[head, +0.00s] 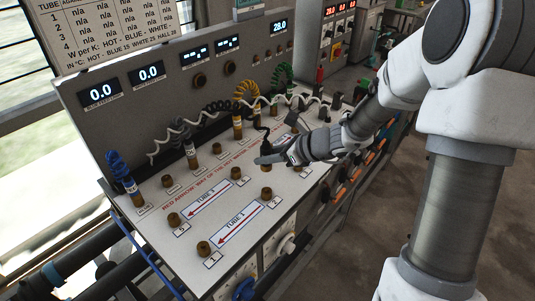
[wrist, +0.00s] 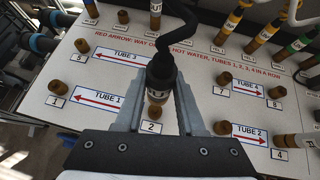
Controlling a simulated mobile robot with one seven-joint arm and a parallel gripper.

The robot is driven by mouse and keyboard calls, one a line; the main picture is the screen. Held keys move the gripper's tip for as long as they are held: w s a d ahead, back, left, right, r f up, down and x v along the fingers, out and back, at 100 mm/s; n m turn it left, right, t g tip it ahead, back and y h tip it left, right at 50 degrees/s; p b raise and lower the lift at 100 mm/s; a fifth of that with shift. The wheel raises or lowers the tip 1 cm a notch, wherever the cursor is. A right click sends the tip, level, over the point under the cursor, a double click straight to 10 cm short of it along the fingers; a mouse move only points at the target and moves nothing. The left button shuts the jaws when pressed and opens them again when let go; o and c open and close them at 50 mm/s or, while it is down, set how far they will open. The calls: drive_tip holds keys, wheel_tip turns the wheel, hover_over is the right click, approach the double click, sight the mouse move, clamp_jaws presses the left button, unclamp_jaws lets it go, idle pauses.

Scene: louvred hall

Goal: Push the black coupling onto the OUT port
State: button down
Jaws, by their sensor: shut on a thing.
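My gripper (head: 268,158) is shut on the black coupling (wrist: 160,76), which stands between the fingers in the wrist view with a white label partly readable. A black hose (wrist: 180,25) rises from its top. In the head view the gripper is over the right part of the white panel, and a brass port (head: 266,191) stands below it with a visible gap. In the wrist view that port (wrist: 155,112), by label 2, shows just past the coupling's lower end. I cannot tell which port is marked OUT, as the small labels are hard to read.
Other brass ports (wrist: 220,79) stand around the gripper. Coloured hoses on upright fittings line the back, among them a blue one (head: 122,170) and a yellow one (head: 244,95). A white coiled cord (head: 175,142) crosses behind. A display panel (head: 150,95) rises at the rear.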

sight(268, 171)
drive_tip(key=shift+f+b, duration=1.6)
drive_tip(key=shift+f, duration=0.8)
drive_tip(key=shift+f, duration=0.1)
drive_tip(key=shift+f, duration=0.25)
drive_tip(key=shift+f+b, duration=0.3)
drive_tip(key=shift+b, duration=0.35)
drive_tip(key=shift+f+b, duration=1.3)
drive_tip(key=shift+f, duration=0.05)
drive_tip(key=shift+c, duration=2.2)
unclamp_jaws()
